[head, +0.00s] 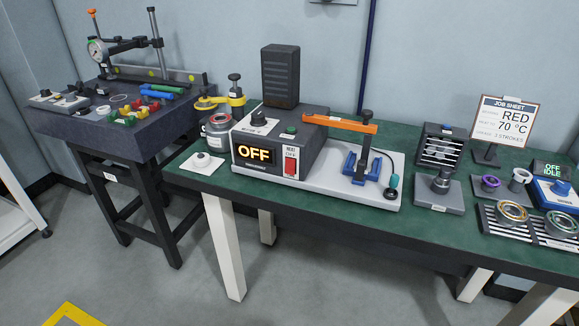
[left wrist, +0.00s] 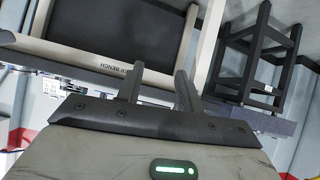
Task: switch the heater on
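The heater (head: 272,150) is a dark box at the left of the green bench, and its front display (head: 254,152) reads OFF. A red switch (head: 291,168) sits on a white label at the right of its front face. On top are a black knob (head: 259,118) on a white dial plate and a small green button (head: 291,130). My left gripper (left wrist: 157,88) shows only in the left wrist view; its two fingers are apart with nothing between them. The heater cannot be made out in that view. My right gripper is in neither view.
An orange arm (head: 340,123) and a blue clamp (head: 362,165) stand on the heater's grey base. A white pad with a button (head: 202,161) lies at its left. A dark side table (head: 125,130) stands left.

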